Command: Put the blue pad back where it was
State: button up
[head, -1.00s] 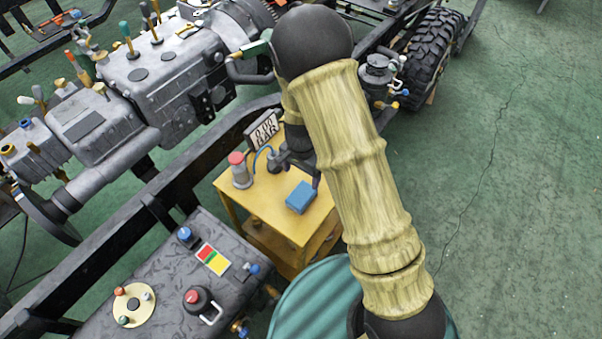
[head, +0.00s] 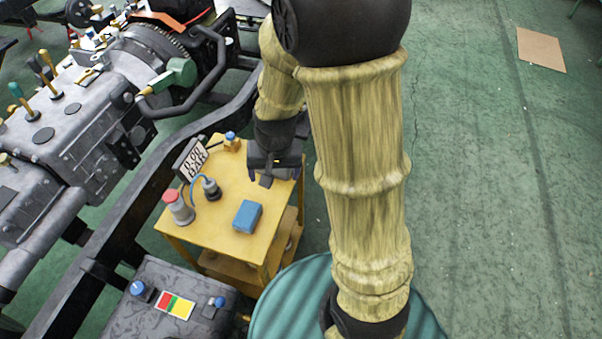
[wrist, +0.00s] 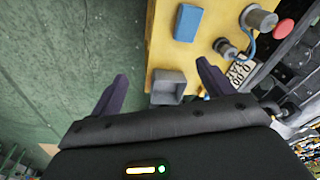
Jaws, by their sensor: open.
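The blue pad (head: 247,216) lies flat on the yellow table (head: 225,197), near its front edge. In the wrist view the pad (wrist: 187,22) is at the top, beyond my fingertips and apart from them. My gripper (head: 262,179) is over the right side of the table, behind the pad in the head view. In the wrist view my gripper (wrist: 163,72) has its two dark fingers spread wide with nothing held. A small grey open box (wrist: 168,87) shows between the fingers at the table's edge; in the head view I cannot make it out.
A small blue-knobbed block (head: 231,142) is at the back. The black chassis rail (head: 110,224) runs along the table's left.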

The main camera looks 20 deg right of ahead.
jog(key=s+d+r+n+t, duration=0.1)
jog(key=s+d+r+n, duration=0.2)
jog(key=s, duration=0.3)
jog(key=shift+s+d+r+h, duration=0.15)
jog(key=shift+d+r+h, duration=0.15)
jog(key=shift+d+r, duration=0.55)
jog(key=shift+a, duration=0.1)
